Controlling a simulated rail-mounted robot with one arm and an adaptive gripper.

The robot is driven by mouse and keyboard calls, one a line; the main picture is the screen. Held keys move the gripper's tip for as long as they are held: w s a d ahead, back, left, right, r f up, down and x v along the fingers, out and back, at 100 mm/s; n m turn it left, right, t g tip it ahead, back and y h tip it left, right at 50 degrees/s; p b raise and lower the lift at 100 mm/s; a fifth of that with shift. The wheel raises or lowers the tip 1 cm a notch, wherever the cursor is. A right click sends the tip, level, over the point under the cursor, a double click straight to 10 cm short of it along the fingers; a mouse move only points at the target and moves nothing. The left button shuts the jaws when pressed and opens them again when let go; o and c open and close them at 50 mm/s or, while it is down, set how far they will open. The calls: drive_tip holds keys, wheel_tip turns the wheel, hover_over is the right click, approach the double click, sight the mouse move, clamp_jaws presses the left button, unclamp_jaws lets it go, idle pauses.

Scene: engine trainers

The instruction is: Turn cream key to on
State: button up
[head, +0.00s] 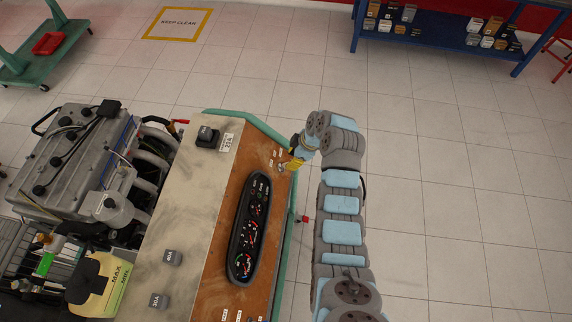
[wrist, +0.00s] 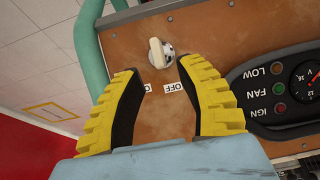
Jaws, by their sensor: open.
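The cream key (wrist: 156,52) sits in a round chrome switch on the brown panel (wrist: 210,40), at the top middle of the wrist view. Its long grip runs roughly up and down in that picture. An OFF label (wrist: 173,87) lies just below it, and a second label (wrist: 148,88) is partly hidden by the left finger. My gripper (wrist: 159,68) is open and empty, its yellow and black fingers spread to either side below the key, with no visible contact. In the head view my gripper (head: 295,160) is at the panel's upper right edge, where the key is hard to make out.
A gauge cluster (head: 249,228) lies on the panel; its LOW, FAN and IGN lamps show right of my fingers in the wrist view. A green tube frame (wrist: 92,45) runs close left of the key. An engine (head: 75,150) stands left of the panel.

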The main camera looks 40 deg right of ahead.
sight(285, 167)
drive_tip(key=shift+p+x, duration=0.35)
drive_tip(key=shift+x, duration=2.55)
drive_tip(key=shift+c, duration=0.2)
clamp_jaws()
